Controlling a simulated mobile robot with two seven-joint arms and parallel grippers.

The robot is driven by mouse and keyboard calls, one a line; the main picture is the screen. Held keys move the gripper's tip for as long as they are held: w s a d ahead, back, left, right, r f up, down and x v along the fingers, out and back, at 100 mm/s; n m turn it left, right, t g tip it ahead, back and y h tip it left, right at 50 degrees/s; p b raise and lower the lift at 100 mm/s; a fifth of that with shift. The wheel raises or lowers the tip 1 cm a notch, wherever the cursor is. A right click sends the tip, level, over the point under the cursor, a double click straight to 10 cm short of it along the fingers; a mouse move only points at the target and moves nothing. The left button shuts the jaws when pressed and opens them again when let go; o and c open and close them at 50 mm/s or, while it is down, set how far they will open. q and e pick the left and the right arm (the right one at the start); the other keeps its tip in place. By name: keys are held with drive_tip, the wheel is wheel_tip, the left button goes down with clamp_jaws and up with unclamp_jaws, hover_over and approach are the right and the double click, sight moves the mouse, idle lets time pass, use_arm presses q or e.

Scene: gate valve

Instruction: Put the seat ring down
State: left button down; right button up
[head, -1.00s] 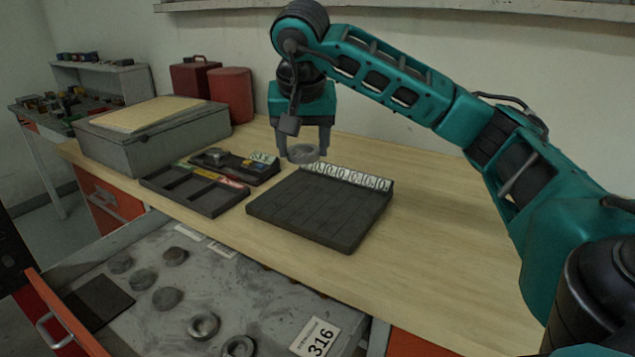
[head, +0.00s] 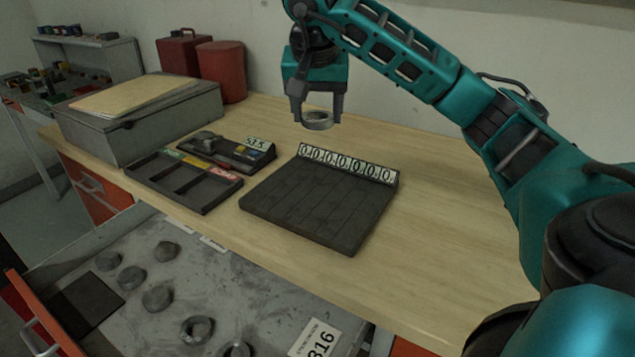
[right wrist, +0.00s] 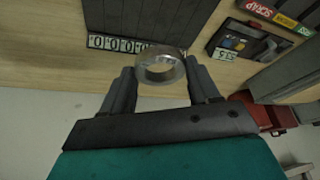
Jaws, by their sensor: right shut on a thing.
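The grey metal seat ring (head: 316,119) is held between the fingertips of my right gripper (head: 317,117), above the back part of the bench. The ring also shows in the right wrist view (right wrist: 160,67), with one finger on each side of it. My right gripper is shut on it. In the head view the ring is apart from the bench top, beyond the dark slotted board (head: 310,205) with its strip of number labels (head: 347,167). My left gripper is not in view.
A three-compartment tray (head: 185,180) with coloured labels and a small gauge unit (head: 228,152) stand left of the board. A grey box (head: 140,115) and red canisters (head: 220,70) stand behind. An open drawer (head: 250,290) holds several metal parts. The bench right of the board is bare.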

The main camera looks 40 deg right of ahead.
drive_tip(key=b, duration=0.2)
hover_over(318, 192)
drive_tip(key=s+a, duration=0.1)
wheel_tip(318, 192, down, 11)
drive_tip(key=shift+a+r, duration=0.1)
drive_tip(key=shift+r, duration=0.1)
wheel_tip(318, 192, down, 4)
drive_tip(key=shift+r+b, duration=0.15)
drive_tip(key=shift+b, duration=0.15)
drive_tip(key=shift+f, duration=0.45)
drive_tip(key=shift+f, duration=0.2)
drive_tip(key=o, duration=1.2)
drive_tip(key=shift+r, duration=0.1)
